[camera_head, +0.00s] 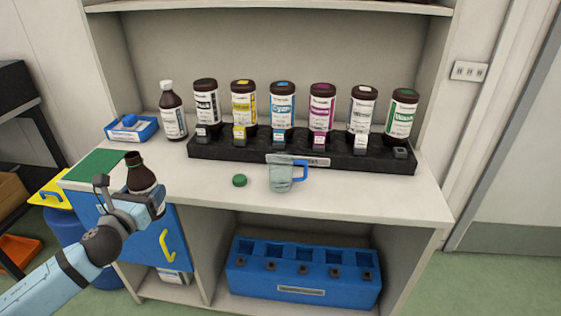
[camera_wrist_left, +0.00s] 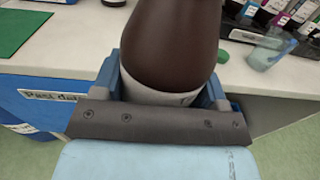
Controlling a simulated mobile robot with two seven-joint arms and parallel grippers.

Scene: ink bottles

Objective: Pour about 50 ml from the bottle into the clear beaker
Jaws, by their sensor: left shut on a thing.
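My left gripper (camera_head: 150,203) is shut on a brown bottle (camera_head: 141,177) with a white label and an uncapped dark neck. It holds the bottle nearly upright at the counter's front left edge, near the green mat. The bottle fills the middle of the left wrist view (camera_wrist_left: 170,45) between the gripper fingers. The clear beaker (camera_head: 280,176) with a blue handle stands on the counter to the right, apart from the bottle. It also shows at the upper right of the left wrist view (camera_wrist_left: 268,52). A green cap (camera_head: 239,180) lies on the counter left of the beaker. My right gripper is not visible.
A black rack (camera_head: 230,156) behind the beaker holds several inverted ink bottles. Another brown bottle with a white cap (camera_head: 172,112) and a blue tray (camera_head: 118,134) stand at the back left. The green mat (camera_head: 92,166) is bare. Counter between held bottle and beaker holds only the cap.

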